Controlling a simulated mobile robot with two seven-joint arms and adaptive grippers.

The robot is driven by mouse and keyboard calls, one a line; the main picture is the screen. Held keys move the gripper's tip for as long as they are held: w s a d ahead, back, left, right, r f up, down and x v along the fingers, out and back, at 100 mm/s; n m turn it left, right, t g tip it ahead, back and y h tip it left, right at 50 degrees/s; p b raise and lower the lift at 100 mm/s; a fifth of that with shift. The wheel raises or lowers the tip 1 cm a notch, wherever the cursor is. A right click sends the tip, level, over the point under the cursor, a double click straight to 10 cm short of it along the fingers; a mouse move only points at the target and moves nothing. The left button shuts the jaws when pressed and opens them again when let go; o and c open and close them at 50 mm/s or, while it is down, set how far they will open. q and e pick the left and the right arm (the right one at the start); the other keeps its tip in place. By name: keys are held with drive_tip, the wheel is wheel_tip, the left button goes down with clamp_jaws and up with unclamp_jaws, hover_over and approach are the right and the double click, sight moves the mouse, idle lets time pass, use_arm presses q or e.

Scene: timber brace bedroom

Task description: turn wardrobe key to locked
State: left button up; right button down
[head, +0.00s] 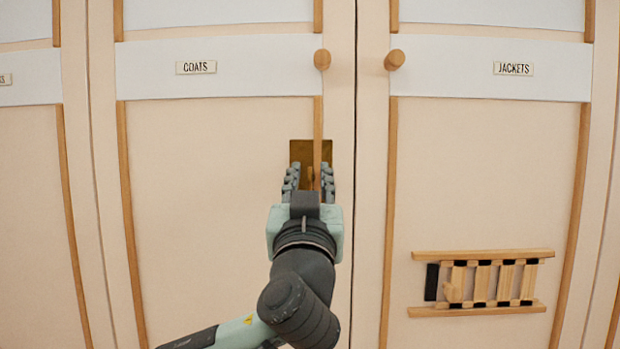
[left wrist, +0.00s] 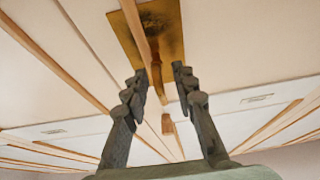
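A brass plate (head: 300,150) is on the COATS door, near its right edge, and a wooden strip runs down over it. A small brass-coloured piece, apparently the key (head: 311,178), shows in front of the plate, between my fingers. My left gripper (head: 310,178) points at the plate from below. The plate also shows in the left wrist view (left wrist: 168,30), where the left gripper (left wrist: 159,75) has its fingers apart, with gaps around the narrow piece between them. The key's exact turn is hard to tell. My right gripper is not in view.
Round wooden knobs sit on the COATS door (head: 322,59) and the JACKETS door (head: 394,59). A slatted wooden latch (head: 481,283) with dark blocks is low on the JACKETS door. The door panel left of my gripper is flat and clear.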

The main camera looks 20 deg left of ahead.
use_arm(q)
drive_tip(key=shift+c, duration=0.3)
clamp_jaws()
